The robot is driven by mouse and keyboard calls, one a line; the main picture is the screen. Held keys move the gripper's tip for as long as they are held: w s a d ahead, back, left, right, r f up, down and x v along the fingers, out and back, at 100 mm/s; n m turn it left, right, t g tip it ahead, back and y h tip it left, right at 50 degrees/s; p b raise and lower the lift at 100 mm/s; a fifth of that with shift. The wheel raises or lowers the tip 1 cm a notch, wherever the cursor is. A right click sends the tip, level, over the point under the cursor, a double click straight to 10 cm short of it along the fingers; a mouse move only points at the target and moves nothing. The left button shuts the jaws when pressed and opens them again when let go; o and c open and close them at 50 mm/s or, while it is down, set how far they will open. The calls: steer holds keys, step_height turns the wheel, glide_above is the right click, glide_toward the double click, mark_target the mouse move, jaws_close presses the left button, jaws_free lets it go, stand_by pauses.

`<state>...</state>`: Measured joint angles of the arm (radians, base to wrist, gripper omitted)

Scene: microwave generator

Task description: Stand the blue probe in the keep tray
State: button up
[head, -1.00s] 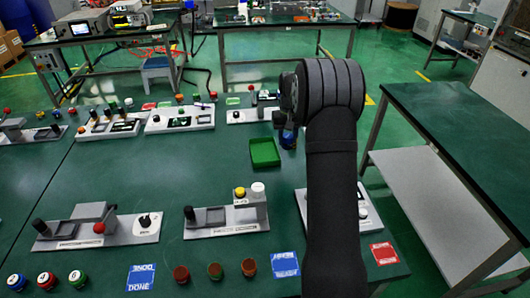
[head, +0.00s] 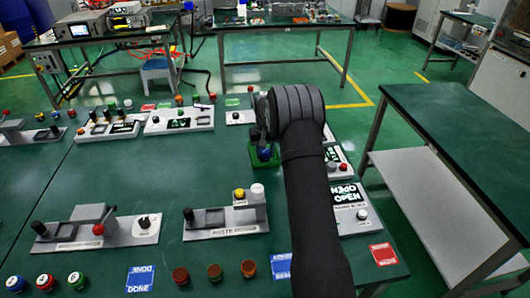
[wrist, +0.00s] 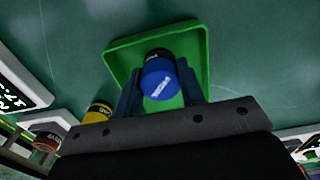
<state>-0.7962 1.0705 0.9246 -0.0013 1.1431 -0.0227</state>
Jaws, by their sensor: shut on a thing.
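The green tray (wrist: 192,48), which I take for the keep tray, lies behind the probe in the wrist view. In the head view my gripper (head: 264,146) and the blue probe (head: 263,153) are over the green tray (head: 256,161), partly covering it. The probe's lower end is hidden, so I cannot tell whether it touches the tray floor.
A yellow-capped piece (wrist: 98,112) shows beside the tray in the wrist view. A grey panel reading OPEN (head: 345,196) stands right of my arm. Fixtures with knobs (head: 228,218) stand at the front. The table left of the tray is clear.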

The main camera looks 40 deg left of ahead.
mark_target(265, 150)
steer(key=shift+f, duration=0.1)
steer(key=o, duration=1.2)
step_height(265, 150, up, 12)
steer(key=shift+r, duration=0.1)
step_height(265, 150, down, 13)
steer(key=shift+r, duration=2.3)
steer(key=shift+f, duration=0.1)
